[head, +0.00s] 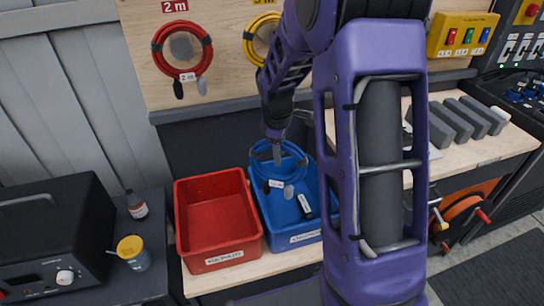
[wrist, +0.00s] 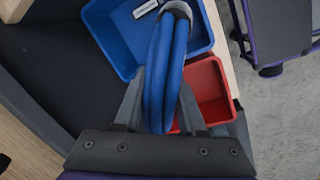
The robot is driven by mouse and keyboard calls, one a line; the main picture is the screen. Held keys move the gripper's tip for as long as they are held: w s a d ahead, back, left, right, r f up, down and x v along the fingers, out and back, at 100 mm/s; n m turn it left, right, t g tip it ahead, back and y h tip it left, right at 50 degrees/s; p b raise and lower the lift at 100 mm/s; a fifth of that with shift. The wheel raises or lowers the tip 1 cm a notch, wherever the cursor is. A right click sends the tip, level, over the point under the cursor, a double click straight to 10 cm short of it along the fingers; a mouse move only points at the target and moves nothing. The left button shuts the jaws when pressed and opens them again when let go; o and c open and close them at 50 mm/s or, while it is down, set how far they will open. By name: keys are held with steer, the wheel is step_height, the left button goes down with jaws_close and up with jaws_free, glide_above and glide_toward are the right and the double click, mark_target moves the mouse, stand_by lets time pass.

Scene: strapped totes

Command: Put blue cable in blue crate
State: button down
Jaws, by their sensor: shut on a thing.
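The blue cable (head: 262,168) is a coiled loop with dark plugs, held by my gripper (head: 277,153) at the back part of the blue crate (head: 308,237). In the wrist view the blue cable (wrist: 166,75) stands between the fingers of my gripper (wrist: 158,110), which is shut on it. The coil overlaps the blue crate (wrist: 97,28) in both views. Whether it touches the crate floor cannot be told. A small dark item with a white label (head: 305,206) lies in the crate. My arm hides the crate's right side in the head view.
An empty red crate (head: 218,255) stands directly left of the blue one. Red (head: 206,52) and yellow cables (head: 250,46) hang on the board behind. Grey blocks (head: 470,115) lie on the bench at right. A black device (head: 55,235) stands at left.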

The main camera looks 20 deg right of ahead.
mark_target(298, 163)
steer(key=w+d+n+y, duration=0.1)
steer(key=d+n, duration=0.4)
steer(key=n, duration=0.2)
step_height(298, 163, down, 16)
steer(key=b, duration=1)
steer(key=shift+w+b, duration=0.2)
steer(key=shift+b, duration=0.1)
stand_by(0.4)
steer(key=shift+a+f+b, duration=0.1)
steer(key=shift+f+b, duration=0.35)
steer(key=shift+f, duration=1.8)
stand_by(1.2)
steer(key=c, duration=0.6)
jaws_free()
steer(key=shift+o, duration=0.9)
steer(key=shift+s+f, duration=0.1)
steer(key=shift+s, duration=0.05)
steer(key=s+r+p, duration=0.1)
steer(key=r, duration=0.4)
steer(key=s+r+p, duration=0.1)
steer(key=r, duration=0.5)
steer(key=s+r+p, duration=0.1)
steer(key=r, duration=0.5)
steer(key=shift+s+r, duration=0.1)
steer(key=shift+r, duration=0.05)
